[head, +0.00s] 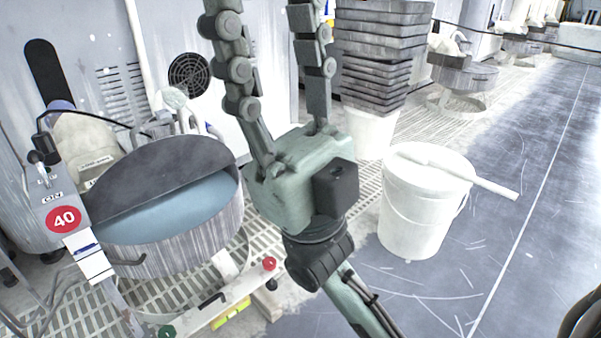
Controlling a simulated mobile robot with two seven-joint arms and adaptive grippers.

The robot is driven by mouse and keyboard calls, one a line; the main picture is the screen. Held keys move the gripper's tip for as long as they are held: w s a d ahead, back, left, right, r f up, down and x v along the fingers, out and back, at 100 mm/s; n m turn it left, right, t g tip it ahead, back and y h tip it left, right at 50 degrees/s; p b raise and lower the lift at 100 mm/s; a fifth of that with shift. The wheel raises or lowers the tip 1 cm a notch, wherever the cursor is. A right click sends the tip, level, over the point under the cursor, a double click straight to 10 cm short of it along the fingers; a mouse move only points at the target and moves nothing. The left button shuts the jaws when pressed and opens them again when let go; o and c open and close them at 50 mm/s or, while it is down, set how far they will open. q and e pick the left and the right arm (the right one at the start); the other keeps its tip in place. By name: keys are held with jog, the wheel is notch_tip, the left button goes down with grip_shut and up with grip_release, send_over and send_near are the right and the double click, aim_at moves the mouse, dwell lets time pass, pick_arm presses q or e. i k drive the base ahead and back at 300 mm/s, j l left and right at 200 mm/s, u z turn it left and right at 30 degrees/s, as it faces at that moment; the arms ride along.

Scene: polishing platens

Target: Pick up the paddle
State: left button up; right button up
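A white paddle (478,180) lies across the top of a white bucket (412,217), its handle sticking out past the rim to the right. The paddle's other end blends with the white in the bucket top, so its shape there is hard to tell. My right gripper (267,18) is large in the middle of the head view, left of the bucket and apart from the paddle. Its two fingers point up and stand apart with nothing seen between them; their tips reach the top picture edge. My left gripper is not in view.
Stacked grey trays (378,60) stand behind the bucket. Grating covers part of the floor. The dark floor (545,130) at right is clear.

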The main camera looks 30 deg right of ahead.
aim_at(418, 157)
jog(key=z, duration=1.8)
